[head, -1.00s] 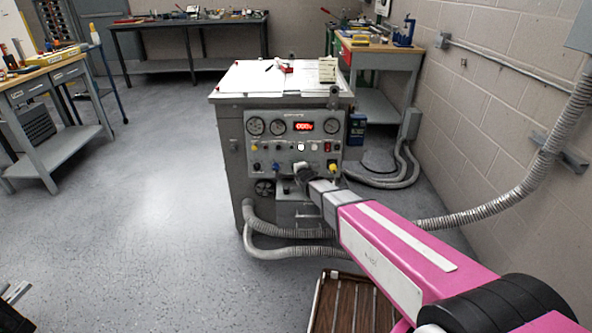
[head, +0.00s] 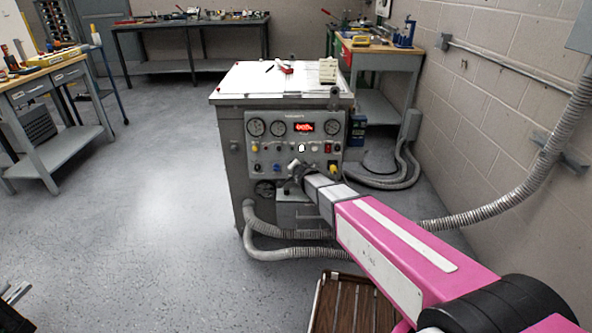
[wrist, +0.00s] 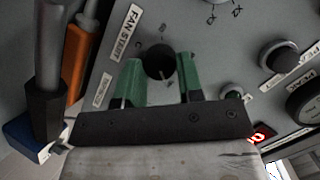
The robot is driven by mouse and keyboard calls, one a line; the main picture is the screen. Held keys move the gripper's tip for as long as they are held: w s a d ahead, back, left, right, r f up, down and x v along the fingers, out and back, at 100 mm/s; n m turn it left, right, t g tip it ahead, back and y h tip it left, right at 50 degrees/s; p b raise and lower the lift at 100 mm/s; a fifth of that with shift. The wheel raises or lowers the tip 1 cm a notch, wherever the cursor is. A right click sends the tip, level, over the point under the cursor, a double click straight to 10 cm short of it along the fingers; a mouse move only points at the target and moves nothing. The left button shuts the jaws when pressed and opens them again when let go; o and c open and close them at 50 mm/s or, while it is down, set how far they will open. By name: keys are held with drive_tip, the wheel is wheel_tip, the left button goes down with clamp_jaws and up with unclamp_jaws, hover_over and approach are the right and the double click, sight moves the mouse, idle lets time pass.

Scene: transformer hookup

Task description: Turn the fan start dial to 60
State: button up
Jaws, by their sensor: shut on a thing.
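The fan start dial (wrist: 158,62) is a dark round knob on the grey panel, beside a tilted "FAN START" label (wrist: 125,33) in the wrist view. My gripper (wrist: 159,66) has its two green fingers on either side of this knob, shut on it. Scale marks around the dial are too small to read, so I cannot tell its setting. In the head view my gripper (head: 296,168) is at the lower middle of the panel (head: 262,150) on the grey cabinet, and it hides the dial there.
A red display (head: 304,127) and round gauges sit above. In the wrist view an orange-and-grey handle or cable (wrist: 75,60) is close left of the fingers, and another dark knob (wrist: 280,54) is at right. Grey hoses (head: 285,234) run along the floor by the cabinet.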

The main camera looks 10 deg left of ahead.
drive_tip(key=shift+s+a+f+n+t+h, duration=0.15)
drive_tip(key=shift+n+t+h, duration=0.9)
drive_tip(key=shift+n, duration=3.1)
drive_tip(key=shift+a+f+n+t+h, duration=0.2)
drive_tip(key=shift+n+t+h, duration=0.85)
drive_tip(key=shift+n, duration=3.05)
drive_tip(key=shift+s+a+f+n+t+h, duration=0.15)
drive_tip(key=shift+n+t+h, duration=0.9)
drive_tip(key=shift+n, duration=3.1)
drive_tip(key=shift+w+g+h, duration=0.1)
drive_tip(key=shift+g+h, duration=0.15)
drive_tip(key=shift+h, duration=0.1)
drive_tip(key=o, duration=0.9)
